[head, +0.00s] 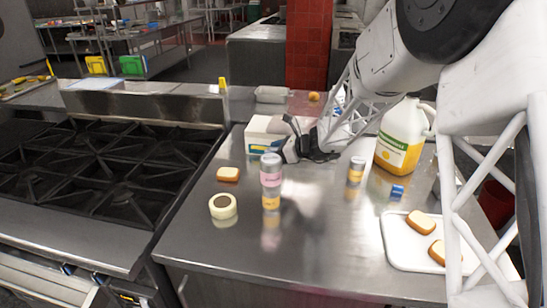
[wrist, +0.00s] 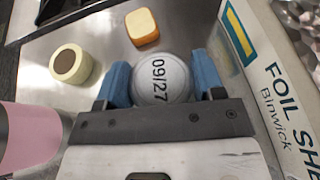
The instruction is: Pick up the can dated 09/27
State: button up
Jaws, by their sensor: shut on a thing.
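The can dated 09/27 (wrist: 158,80) has a round grey lid with the date printed in black, seen from above in the wrist view. My gripper (wrist: 165,82) has its two blue fingertips on either side of this can and is shut on it. In the head view my gripper (head: 291,148) is low over the counter behind a stack-like pink and yellow can column (head: 271,180). A pink can side (wrist: 28,125) shows at the left of the wrist view. Another grey-topped can with a yellow label (head: 355,172) stands to the right.
A foil sheets box (wrist: 278,85) is close to the right finger. A bread piece (head: 228,174) and a round cream item (head: 223,206) lie on the left. A juice jug (head: 399,140) and a white tray (head: 400,258) are on the right. The front counter is clear.

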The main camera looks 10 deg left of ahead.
notch_tip(320, 180, up, 8)
jog(key=shift+r, duration=0.15)
dwell(0.3)
dwell(1.3)
